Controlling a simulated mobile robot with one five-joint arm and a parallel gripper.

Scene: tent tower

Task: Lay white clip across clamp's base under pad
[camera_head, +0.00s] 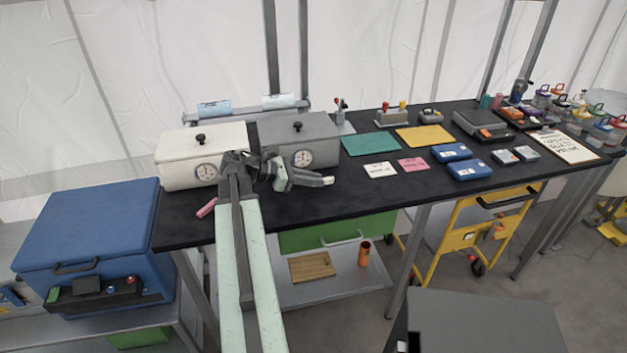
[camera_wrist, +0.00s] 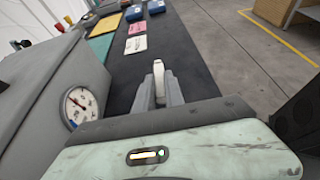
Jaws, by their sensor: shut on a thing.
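In the wrist view the clip (camera_wrist: 158,68) stands up between the two grey fingers of my gripper (camera_wrist: 158,88). Small clamp-like devices with red handles stand at the table's back: one (camera_head: 340,118) behind the grey box and one (camera_head: 392,115) to its right. Their bases and pads are too small to tell apart.
A white box (camera_head: 180,165) and a grey box (camera_head: 285,135), both with dials, stand to the left. Green (camera_head: 370,145) and yellow (camera_head: 425,136) mats, white and pink cards, and blue cases (camera_head: 468,170) lie to the right. Bare black tabletop surrounds the cards.

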